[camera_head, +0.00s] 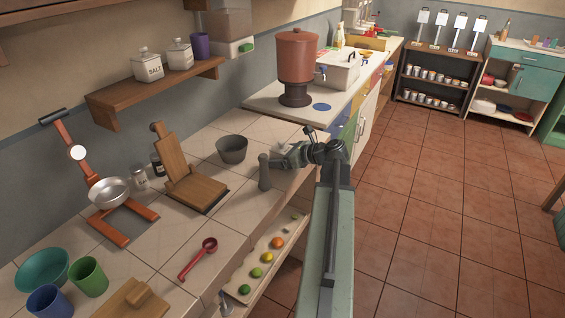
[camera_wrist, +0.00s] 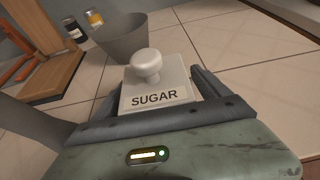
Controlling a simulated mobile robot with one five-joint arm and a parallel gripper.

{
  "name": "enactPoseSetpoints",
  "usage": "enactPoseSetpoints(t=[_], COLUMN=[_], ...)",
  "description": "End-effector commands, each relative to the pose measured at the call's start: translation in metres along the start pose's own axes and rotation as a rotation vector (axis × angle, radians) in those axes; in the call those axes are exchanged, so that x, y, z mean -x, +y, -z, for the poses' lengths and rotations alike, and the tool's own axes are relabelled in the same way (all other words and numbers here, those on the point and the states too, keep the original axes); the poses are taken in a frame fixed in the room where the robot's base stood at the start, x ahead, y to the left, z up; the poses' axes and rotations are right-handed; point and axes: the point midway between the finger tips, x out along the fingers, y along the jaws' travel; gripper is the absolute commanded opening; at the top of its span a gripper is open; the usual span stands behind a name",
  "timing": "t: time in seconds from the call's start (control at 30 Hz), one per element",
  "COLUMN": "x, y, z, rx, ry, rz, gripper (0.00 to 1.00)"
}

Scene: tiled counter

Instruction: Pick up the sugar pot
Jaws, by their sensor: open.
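The sugar pot (camera_wrist: 155,92) is a white, square-shouldered pot with a round knob on its lid and the word SUGAR on its front. In the wrist view it stands between the two dark fingers of my gripper (camera_wrist: 157,78), which are apart on its left and right. I cannot tell whether either finger touches it. In the head view my gripper (camera_head: 291,157) is low over the tiled counter, right of a grey bowl (camera_head: 232,150). There the pot is hard to make out against the gripper. Its lower part is hidden in the wrist view.
A dark grey upright object (camera_head: 265,172) stands close left of my gripper. A wooden stand (camera_head: 190,185) is further left. A brown dispenser (camera_head: 297,60) stands behind. A salt pot (camera_head: 147,65) is on the wall shelf (camera_head: 155,95).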

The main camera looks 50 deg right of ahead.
Motion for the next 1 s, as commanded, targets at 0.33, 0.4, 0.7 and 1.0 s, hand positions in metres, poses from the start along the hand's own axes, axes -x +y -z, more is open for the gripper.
enactPoseSetpoints(t=[0.33, 0.4, 0.7, 1.0], x=[-0.001, -0.001, -0.001, 0.003], y=[0.000, 0.000, -0.001, 0.000], z=[0.000, 0.000, -0.001, -0.013], rx=[0.000, 0.000, -0.001, 0.000], ry=[0.000, 0.000, -0.001, -0.001], rz=[0.001, 0.001, 0.002, 0.000], gripper=[0.47, 0.27, 0.03, 0.03])
